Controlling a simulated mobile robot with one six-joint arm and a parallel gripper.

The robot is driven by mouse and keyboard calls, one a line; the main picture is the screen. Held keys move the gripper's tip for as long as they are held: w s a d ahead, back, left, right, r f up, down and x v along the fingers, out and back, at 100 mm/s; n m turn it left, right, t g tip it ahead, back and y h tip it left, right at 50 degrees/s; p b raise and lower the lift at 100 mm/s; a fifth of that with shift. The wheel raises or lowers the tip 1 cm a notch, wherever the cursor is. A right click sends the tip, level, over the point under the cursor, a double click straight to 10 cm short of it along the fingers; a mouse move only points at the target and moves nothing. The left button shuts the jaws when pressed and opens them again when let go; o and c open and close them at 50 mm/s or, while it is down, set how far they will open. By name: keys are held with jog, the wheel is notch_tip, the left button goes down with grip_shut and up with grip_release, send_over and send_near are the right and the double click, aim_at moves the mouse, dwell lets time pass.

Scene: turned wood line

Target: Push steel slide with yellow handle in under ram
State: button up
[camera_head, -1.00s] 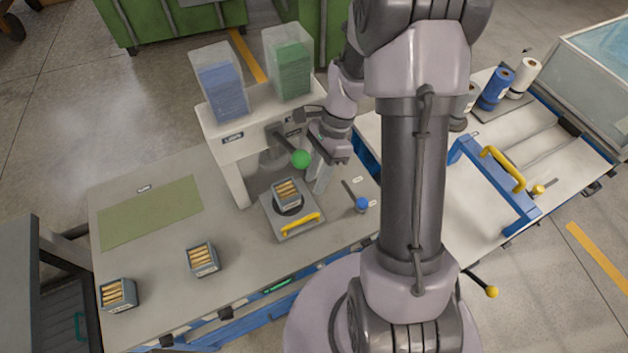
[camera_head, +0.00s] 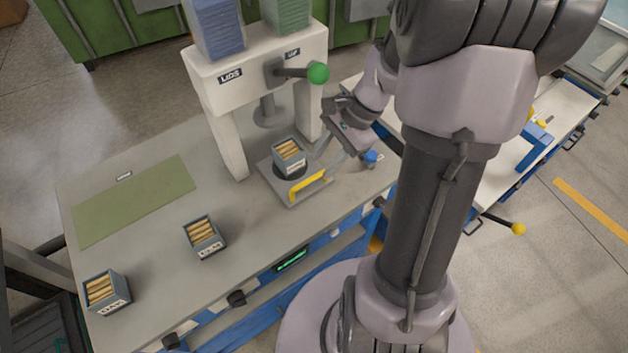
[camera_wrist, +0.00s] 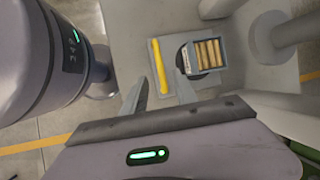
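The steel slide (camera_head: 272,182) sticks out in front of the white press (camera_head: 222,123). Its yellow handle (camera_head: 308,187) is on the near side. A grey box of turned wood pieces (camera_head: 289,153) stands on the slide's round dark seat; the box also shows in the wrist view (camera_wrist: 207,56). The ram (camera_head: 268,112) hangs behind the box, under the press head. My gripper (camera_wrist: 160,92) is open. Its fingers are apart, with the yellow handle (camera_wrist: 159,66) just beyond them in the wrist view. I cannot tell whether a finger touches it.
A lever with a green knob (camera_head: 318,72) juts from the press head. A blue knob (camera_head: 371,157) stands right of the slide. Two more filled boxes (camera_head: 204,237) (camera_head: 106,292) and a green mat (camera_head: 135,200) are on the bench's left. Blue and green lid stacks top the press.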

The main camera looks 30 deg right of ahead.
aim_at(311, 178)
jog(key=b+x, duration=0.1)
jog(key=x, duration=0.4)
jog(key=shift+w+f+b, duration=0.1)
jog(key=shift+f+b, duration=0.1)
jog(key=shift+b, duration=0.1)
jog(key=shift+c, duration=0.2)
grip_shut()
dwell(0.9)
